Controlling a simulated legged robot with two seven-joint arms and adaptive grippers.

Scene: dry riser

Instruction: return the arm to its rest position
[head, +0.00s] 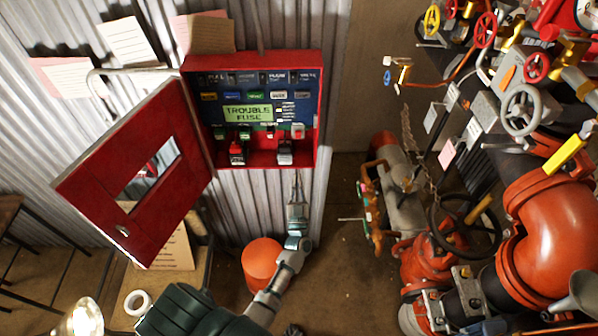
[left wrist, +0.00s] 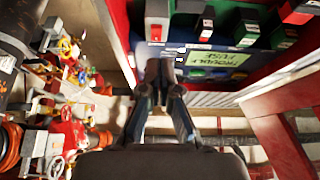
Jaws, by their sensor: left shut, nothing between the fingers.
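My left arm (head: 270,296) reaches up from the bottom of the head view. Its gripper (head: 297,182) is shut and empty, just below the lower edge of a red wall panel box (head: 321,110). In the left wrist view the gripper (left wrist: 160,65) has its fingertips together, in front of the panel's lower part. The panel's green label (head: 248,113) reads "TROUBLE FUSE"; it also shows in the left wrist view (left wrist: 215,58). My right gripper does not show.
The red panel door (head: 135,180) hangs open to the left. Orange pipework (head: 545,220) with valve wheels fills the right side. An orange bucket-like object (head: 262,262) stands on the floor beside my left arm. A white tape roll (head: 138,302) lies at lower left.

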